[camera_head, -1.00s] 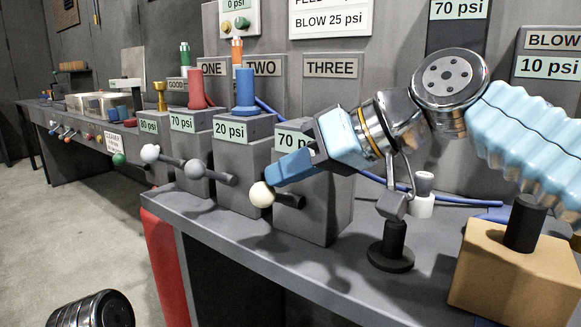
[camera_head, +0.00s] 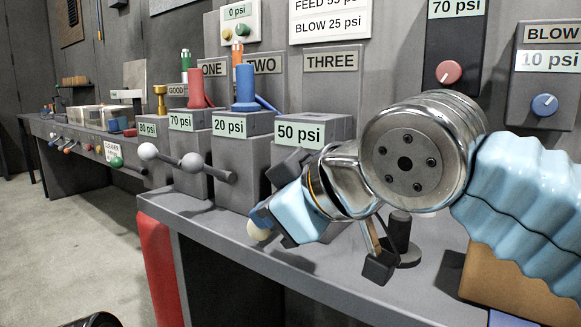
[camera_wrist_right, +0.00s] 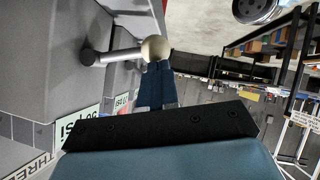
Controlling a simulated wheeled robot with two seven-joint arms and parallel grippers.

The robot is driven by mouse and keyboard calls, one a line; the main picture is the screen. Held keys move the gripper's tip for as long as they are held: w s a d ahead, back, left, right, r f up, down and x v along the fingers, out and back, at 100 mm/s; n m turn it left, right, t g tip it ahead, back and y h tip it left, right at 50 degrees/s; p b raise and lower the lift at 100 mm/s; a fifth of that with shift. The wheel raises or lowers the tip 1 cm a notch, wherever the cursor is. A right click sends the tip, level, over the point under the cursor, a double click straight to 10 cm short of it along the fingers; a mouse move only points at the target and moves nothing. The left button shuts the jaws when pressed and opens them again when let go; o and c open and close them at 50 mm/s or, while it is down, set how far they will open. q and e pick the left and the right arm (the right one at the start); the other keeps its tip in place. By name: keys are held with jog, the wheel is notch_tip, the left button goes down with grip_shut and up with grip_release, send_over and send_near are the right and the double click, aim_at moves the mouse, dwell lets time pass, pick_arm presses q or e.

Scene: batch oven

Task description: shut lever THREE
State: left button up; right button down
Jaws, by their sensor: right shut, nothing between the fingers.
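Lever THREE has a cream ball knob (camera_head: 259,232) low in front of the grey valve block (camera_head: 322,127). The block's sign reads 50 psi (camera_head: 303,134), with the THREE plate (camera_head: 331,62) on the panel behind. The lever's rod is hidden by my right arm in the head view. The wrist view shows the rod (camera_wrist_right: 120,55) running to the ball (camera_wrist_right: 155,47). My right gripper (camera_head: 264,215) is shut and empty, its blue fingertips (camera_wrist_right: 156,72) against or very close to the ball. Contact is not certain. My left gripper is out of view.
A black post (camera_head: 400,235) and a brown box (camera_head: 520,270) are at right. The bench edge (camera_head: 235,245) is in front.

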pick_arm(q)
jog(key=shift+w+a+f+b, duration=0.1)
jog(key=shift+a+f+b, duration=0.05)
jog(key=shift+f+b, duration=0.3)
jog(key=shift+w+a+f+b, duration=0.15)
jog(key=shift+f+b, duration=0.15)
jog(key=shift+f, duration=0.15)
pick_arm(e)
jog(key=shift+f+n+t, duration=0.3)
jog(key=shift+f+n, duration=0.1)
jog(key=shift+f, duration=0.7)
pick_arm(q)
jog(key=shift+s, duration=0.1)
pick_arm(e)
jog(key=shift+f, duration=0.1)
